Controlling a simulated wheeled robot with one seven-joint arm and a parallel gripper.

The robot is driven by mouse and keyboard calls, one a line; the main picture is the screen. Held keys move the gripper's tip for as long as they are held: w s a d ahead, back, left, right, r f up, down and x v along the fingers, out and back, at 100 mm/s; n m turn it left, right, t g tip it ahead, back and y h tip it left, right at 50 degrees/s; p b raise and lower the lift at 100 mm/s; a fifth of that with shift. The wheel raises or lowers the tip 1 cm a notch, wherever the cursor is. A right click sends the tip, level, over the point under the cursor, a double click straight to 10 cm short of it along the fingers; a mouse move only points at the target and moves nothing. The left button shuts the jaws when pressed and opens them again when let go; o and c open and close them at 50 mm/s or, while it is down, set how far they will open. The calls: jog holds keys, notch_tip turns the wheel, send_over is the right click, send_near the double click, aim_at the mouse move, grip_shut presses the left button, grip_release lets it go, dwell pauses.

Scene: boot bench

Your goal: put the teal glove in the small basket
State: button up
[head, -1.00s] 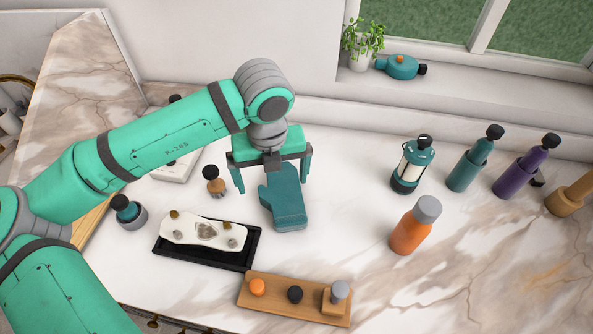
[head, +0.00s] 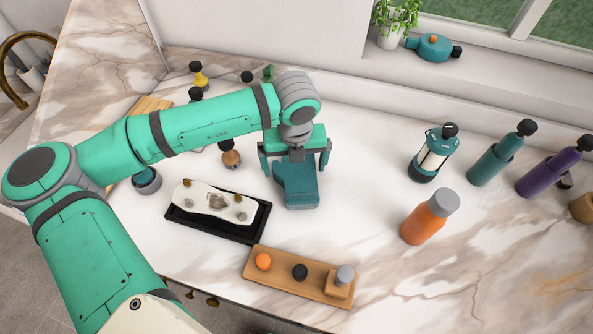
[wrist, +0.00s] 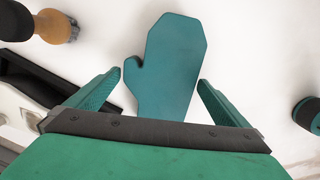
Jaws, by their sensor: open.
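The teal glove (head: 299,188) lies on the marble counter below my gripper in the head view. In the wrist view the glove (wrist: 170,70) lies flat, its thumb to the left, its lower end between the two fingertips. My gripper (head: 294,160) is open above the glove, one finger to each side. It also shows in the wrist view (wrist: 160,82), with a gap between each finger and the glove. I see no small basket in either view.
A black tray (head: 255,231) with a white board (head: 190,204) lies left of the glove. A wooden holder with knobs (head: 318,287) is in front. A wooden-bodied brush (head: 231,158), an orange bottle (head: 422,225) and a lantern (head: 432,155) stand around.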

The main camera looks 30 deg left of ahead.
jog(key=shift+w+f, duration=0.15)
jog(key=shift+f, duration=0.6)
jog(key=shift+c, duration=0.6)
jog(key=c, duration=0.8)
jog(key=shift+c, duration=0.4)
jog(key=shift+r, duration=0.15)
